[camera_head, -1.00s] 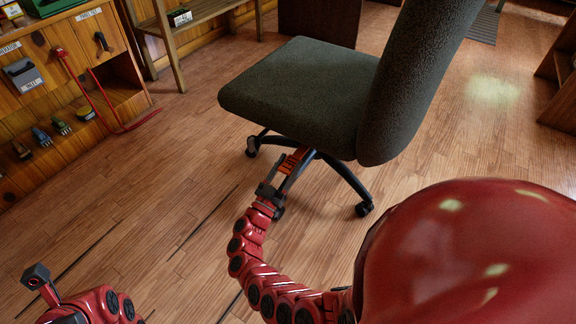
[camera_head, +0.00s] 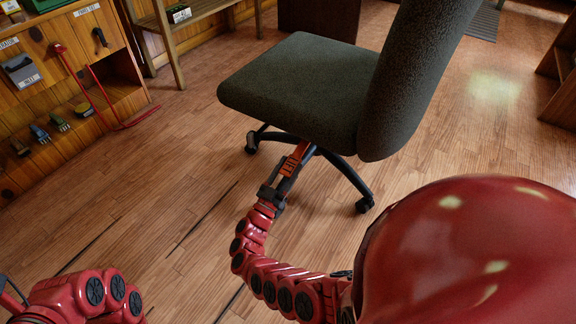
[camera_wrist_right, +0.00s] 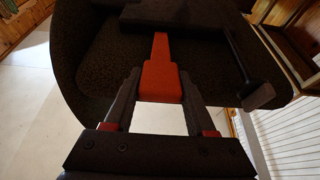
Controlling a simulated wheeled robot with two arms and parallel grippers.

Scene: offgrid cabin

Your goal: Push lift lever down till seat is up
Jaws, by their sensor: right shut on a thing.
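The office chair's dark green-grey seat (camera_head: 302,85) is in the middle of the head view, with its tall backrest (camera_head: 415,80) to the right. An orange-red lift lever (camera_head: 293,162) with dark lettering sticks out from under the seat toward me. My right gripper (camera_head: 283,180) is shut on the lever's outer end, below the seat's near edge. In the right wrist view the lever (camera_wrist_right: 161,75) lies between the two dark fingers, with the seat's dark underside behind it. My left arm shows at the lower left of the head view; its gripper is out of frame.
The chair's dark wheeled base (camera_head: 345,175) stands on the wooden floor (camera_head: 150,215). A wooden cabinet (camera_head: 60,135) with tools and a red-handled tool (camera_head: 95,95) is at the left. A wooden bench (camera_head: 172,45) is at the back. Floor around the chair is clear.

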